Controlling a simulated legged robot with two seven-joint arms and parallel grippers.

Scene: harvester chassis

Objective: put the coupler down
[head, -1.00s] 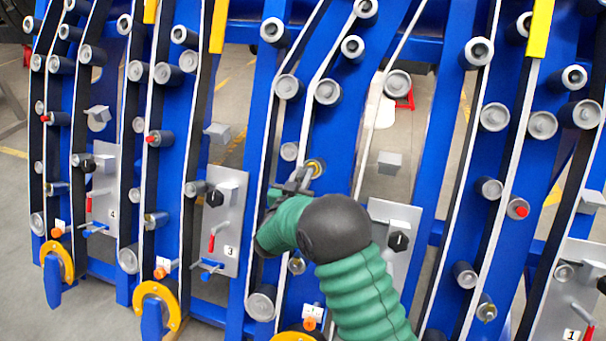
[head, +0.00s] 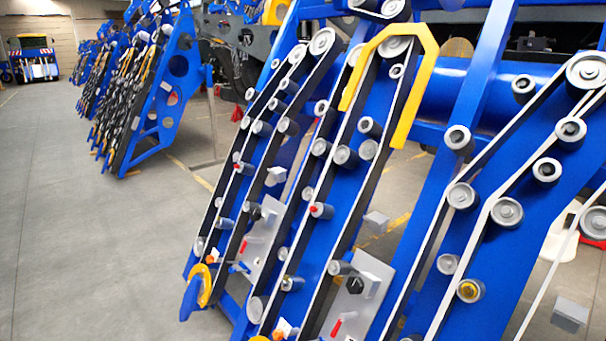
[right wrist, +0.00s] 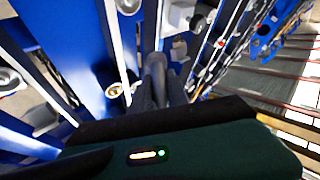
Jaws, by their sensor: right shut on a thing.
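The coupler (right wrist: 155,63) shows in the right wrist view as a grey, rounded piece at the tips of my right gripper (right wrist: 158,82). The dark fingers are shut on it, and they hide part of it. A brass-centred fitting (right wrist: 114,90) is left of the fingers, apart from them. A similar brass-centred fitting (head: 470,291) shows on the blue frame in the head view. Neither gripper shows in the head view, and my left gripper is in no current view.
Blue chassis frames (head: 430,190) with rollers and belts fill the right of the head view. A yellow guard (head: 420,90) arches over one frame. Grey panels (head: 355,300) carry knobs and red levers. Open grey floor (head: 80,230) lies at left.

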